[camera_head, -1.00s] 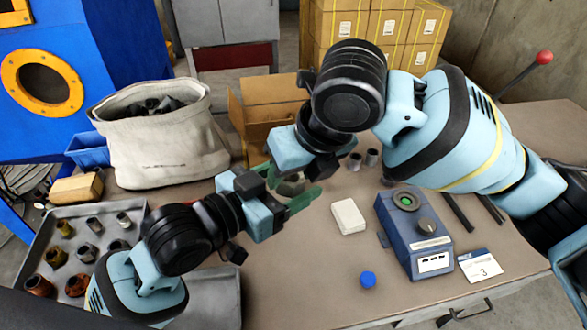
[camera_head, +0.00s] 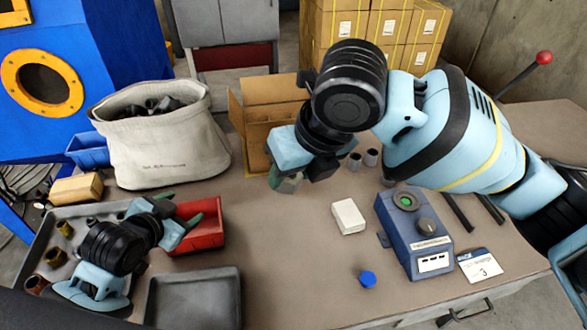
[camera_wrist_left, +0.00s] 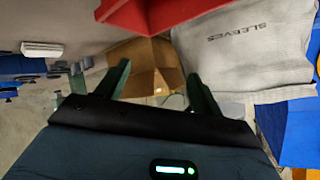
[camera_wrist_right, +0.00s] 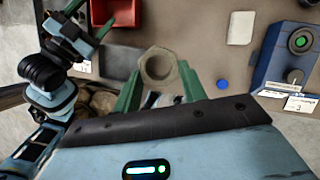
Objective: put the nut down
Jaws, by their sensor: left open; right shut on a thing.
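The nut (camera_wrist_right: 158,66) is a grey-beige ring between the green fingers of my right gripper (camera_wrist_right: 160,82) in the right wrist view. In the head view the nut (camera_head: 287,183) shows partly below my right gripper (camera_head: 291,174), which is shut on it. It is over the brown table (camera_head: 290,245); I cannot tell whether it touches the top. My left gripper (camera_head: 184,208) is open and empty, beside the red bin (camera_head: 205,232) on the left. Its spread green fingers also show in the left wrist view (camera_wrist_left: 160,85).
A white sack (camera_head: 165,150) and an open cardboard box (camera_head: 268,100) stand behind. A grey tray with sleeves (camera_head: 50,230), a dark empty tray (camera_head: 195,300), a white block (camera_head: 348,216), a blue device (camera_head: 415,235) and a blue cap (camera_head: 368,279) are around. The table's middle front is clear.

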